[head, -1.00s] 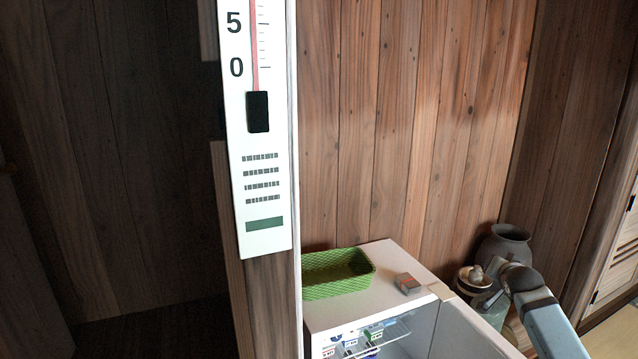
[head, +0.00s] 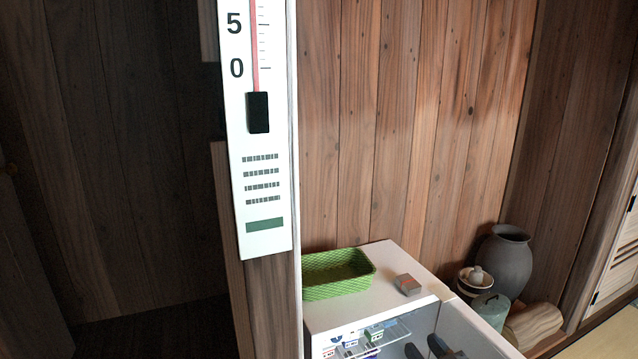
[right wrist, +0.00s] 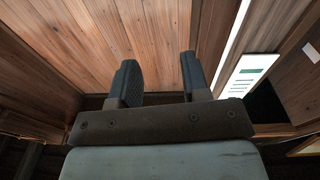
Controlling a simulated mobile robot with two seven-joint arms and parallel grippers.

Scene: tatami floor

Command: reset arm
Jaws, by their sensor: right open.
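My right gripper (head: 427,349) shows as two dark fingertips at the bottom edge of the head view, in front of the open small fridge. In the right wrist view the right gripper (right wrist: 158,68) has its two dark fingers spread wide apart, with nothing between them. Behind them is the wooden plank wall (right wrist: 155,35). The rest of the right arm is outside the head view. My left gripper is not in view.
A white fridge (head: 387,265) stands open, with small items on its shelf. On top are a green basket (head: 338,285) and a small grey box (head: 408,284). Jars (head: 505,262) stand to its right. A post with a thermometer sign (head: 262,180) stands at its left.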

